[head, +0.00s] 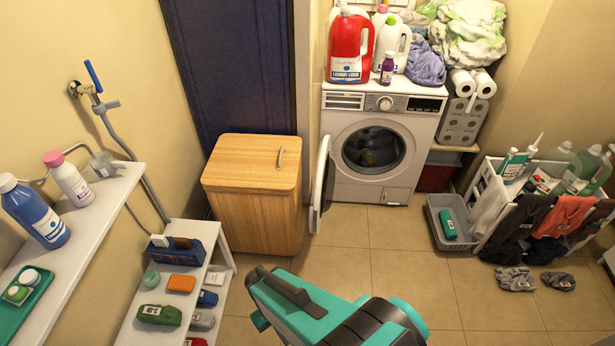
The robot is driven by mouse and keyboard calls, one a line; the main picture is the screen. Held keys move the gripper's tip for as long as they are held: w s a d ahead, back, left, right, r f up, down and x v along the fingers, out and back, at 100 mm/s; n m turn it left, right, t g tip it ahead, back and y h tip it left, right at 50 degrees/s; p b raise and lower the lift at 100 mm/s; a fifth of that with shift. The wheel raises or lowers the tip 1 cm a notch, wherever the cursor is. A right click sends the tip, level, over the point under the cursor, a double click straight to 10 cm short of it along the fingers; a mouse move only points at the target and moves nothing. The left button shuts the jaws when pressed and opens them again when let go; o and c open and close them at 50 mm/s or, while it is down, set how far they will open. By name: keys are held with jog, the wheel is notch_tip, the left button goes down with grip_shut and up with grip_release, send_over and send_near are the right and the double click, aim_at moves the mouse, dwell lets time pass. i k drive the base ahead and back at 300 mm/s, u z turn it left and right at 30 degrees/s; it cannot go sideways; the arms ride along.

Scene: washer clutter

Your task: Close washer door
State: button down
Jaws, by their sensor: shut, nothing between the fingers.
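The white washer (425,152) stands against the back wall, its round opening (373,150) facing me. Some dark laundry shows dimly inside the drum. The washer door (321,184) is open, swung out to the left of the opening and seen nearly edge-on. It stands close to the right side of the wooden hamper. My teal and dark grey arm (335,315) reaches in from the bottom edge, well in front of the door and apart from it. I see no gripper fingers in this view.
The wooden hamper (250,215) stands left of the door. Bottles, including a red detergent jug (349,48), stand on the washer. At right are a grey basket (447,232), a rack with hanging cloths (567,213) and socks (515,278). White shelves line the left. The tiled floor (400,255) before the washer is clear.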

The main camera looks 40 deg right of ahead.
aim_at(320, 179)
jog(key=z, duration=0.15)
jog(key=i, duration=0.95)
jog(key=u, duration=0.05)
